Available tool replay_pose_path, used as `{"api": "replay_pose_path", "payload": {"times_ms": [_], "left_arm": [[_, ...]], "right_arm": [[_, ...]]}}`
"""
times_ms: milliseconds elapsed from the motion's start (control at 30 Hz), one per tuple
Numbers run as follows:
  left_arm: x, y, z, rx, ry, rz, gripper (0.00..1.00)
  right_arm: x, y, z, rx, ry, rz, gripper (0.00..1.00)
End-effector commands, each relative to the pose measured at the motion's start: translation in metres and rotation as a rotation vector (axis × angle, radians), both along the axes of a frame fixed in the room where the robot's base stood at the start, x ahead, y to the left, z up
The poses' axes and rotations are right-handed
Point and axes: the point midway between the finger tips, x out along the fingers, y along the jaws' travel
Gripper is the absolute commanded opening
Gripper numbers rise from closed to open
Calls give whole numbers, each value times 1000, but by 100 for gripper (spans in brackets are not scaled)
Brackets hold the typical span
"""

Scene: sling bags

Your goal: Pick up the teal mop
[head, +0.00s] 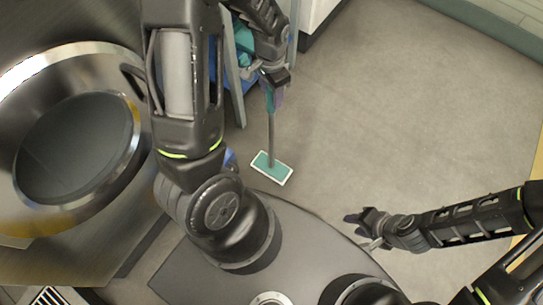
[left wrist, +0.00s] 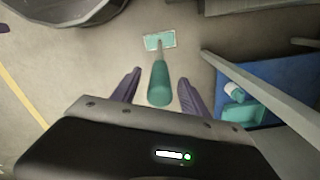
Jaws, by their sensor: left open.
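The teal mop (head: 271,168) has a flat rectangular head on the floor and a grey pole rising from it toward my left gripper. In the left wrist view the mop's teal handle (left wrist: 159,84) stands between the two purple fingers of my left gripper (left wrist: 158,92), with a gap on each side, and its head shows beyond. My left gripper (head: 275,92) is open around the handle's upper part in the head view. My right gripper (head: 362,226) is at the right, over the floor and far from the mop; whether its jaws are apart is unclear.
A large metal machine with a round door (head: 75,150) stands at the left. A blue cart with grey rails (left wrist: 265,85) holds teal and white items close beside the mop. The grey floor (head: 400,110) to the right is clear.

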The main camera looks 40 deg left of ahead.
Motion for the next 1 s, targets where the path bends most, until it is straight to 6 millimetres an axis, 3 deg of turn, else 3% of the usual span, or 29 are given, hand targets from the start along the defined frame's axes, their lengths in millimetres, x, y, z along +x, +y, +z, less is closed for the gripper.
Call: {"api": "replay_pose_path", "payload": {"times_ms": [200, 333, 967, 1000], "left_arm": [[1, 0, -34, 1, 4, 0, 52], [2, 0, -46, 1, 2, 1, 52], [2, 0, -47, 0, 0, 0, 52], [2, 0, -47, 0, 0, 0, 49]], "right_arm": [[0, 0, -8, 0, 0, 0, 36], [0, 0, -10, 0, 0, 0, 36], [0, 0, -10, 0, 0, 0, 36], [0, 0, -10, 0, 0, 0, 36]]}}
